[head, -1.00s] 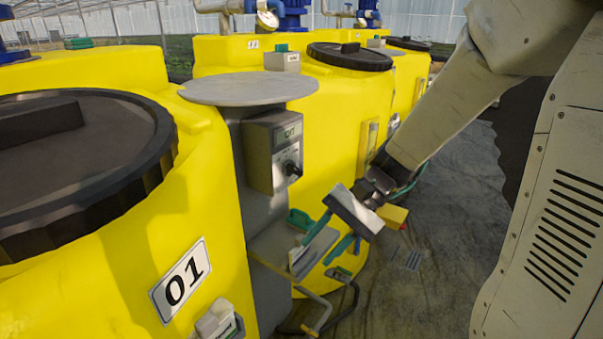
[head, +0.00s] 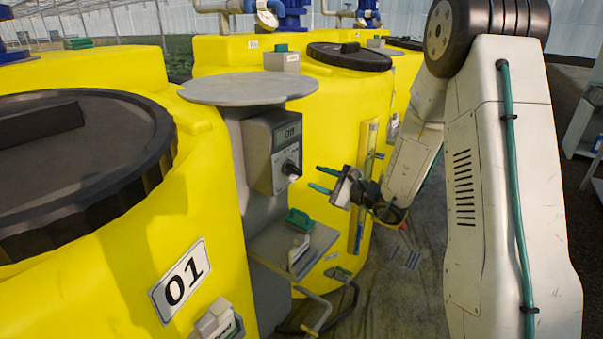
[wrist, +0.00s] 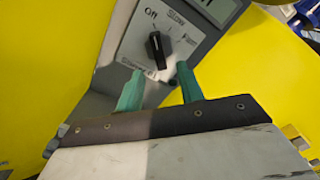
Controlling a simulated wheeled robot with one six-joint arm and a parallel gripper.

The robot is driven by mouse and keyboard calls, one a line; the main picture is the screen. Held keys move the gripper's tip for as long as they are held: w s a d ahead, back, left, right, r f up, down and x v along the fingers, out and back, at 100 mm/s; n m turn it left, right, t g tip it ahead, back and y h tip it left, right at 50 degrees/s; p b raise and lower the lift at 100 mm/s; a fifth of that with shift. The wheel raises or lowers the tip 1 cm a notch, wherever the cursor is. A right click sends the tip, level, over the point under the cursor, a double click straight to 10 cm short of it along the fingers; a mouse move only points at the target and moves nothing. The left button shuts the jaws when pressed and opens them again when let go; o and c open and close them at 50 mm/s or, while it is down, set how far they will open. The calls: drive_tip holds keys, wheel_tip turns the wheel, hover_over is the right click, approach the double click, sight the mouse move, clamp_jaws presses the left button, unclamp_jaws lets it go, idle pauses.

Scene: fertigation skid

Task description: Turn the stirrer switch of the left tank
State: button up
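The stirrer switch is a black knob (wrist: 158,50) on a grey control box (head: 272,152) mounted on a grey post beside the yellow tank marked 01 (head: 215,235). In the wrist view the dial shows "Off", "Slow" and a third mark at the right that I cannot read. The knob's pointer is roughly upright, near "Off". The box display (head: 289,132) appears to read "Off". My gripper (head: 314,178) is open and empty, its two green fingers pointing at the box. The fingertips are apart from the knob, to its right in the head view; the wrist view shows them either side below it.
A small grey shelf (head: 268,250) under the box holds a green-handled item (head: 299,220) and a white item. A round grey plate (head: 248,88) tops the post. A second yellow tank (head: 345,105) stands behind. Bent pipes are near the floor; open floor lies at the right.

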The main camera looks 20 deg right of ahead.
sight(298, 171)
drive_tip(key=x, duration=0.7)
drive_tip(key=shift+s, duration=0.1)
clamp_jaws()
